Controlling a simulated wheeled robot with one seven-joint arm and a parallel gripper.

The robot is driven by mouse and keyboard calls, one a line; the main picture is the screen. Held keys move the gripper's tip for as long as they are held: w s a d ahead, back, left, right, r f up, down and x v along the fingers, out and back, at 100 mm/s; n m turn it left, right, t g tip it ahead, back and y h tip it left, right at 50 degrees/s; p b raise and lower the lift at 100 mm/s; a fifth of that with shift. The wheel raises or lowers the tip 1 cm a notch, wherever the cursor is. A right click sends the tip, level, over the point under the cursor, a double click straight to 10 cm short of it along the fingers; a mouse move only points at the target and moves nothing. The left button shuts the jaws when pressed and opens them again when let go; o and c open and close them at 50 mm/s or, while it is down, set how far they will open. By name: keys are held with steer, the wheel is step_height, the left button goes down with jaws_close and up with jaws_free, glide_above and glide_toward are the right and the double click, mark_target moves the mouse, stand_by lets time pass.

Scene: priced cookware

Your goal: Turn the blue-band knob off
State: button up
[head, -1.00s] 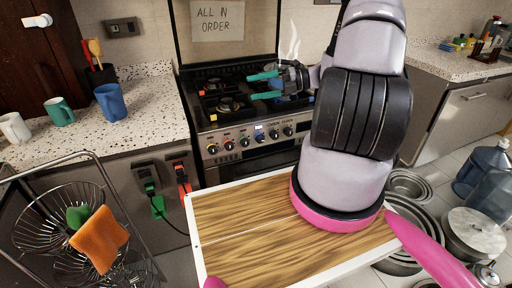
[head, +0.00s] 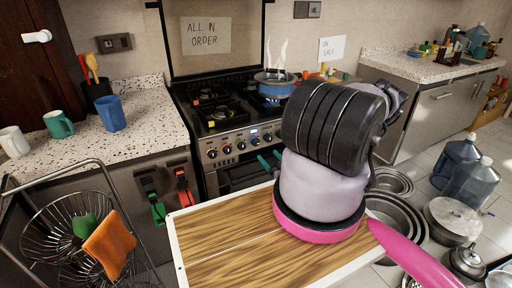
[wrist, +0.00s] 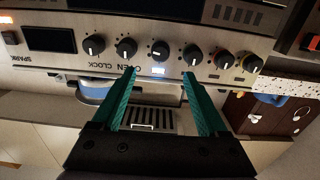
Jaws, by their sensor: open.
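The stove's front panel carries a row of knobs. The knob with the pale blue band (head: 254,139) is near the middle of the row. In the head view my gripper (head: 270,162) is low in front of the oven door, partly hidden by my arm.
A steaming blue pot (head: 275,83) stands over a blue flame at the back right burner. Other knobs (wrist: 192,54) sit close on both sides. A counter with mugs (head: 60,124) is left.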

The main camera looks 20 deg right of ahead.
mark_target(257, 144)
steer(key=w, duration=1)
steer(key=shift+w+a, duration=0.2)
steer(key=shift+c, duration=0.3)
jaws_close()
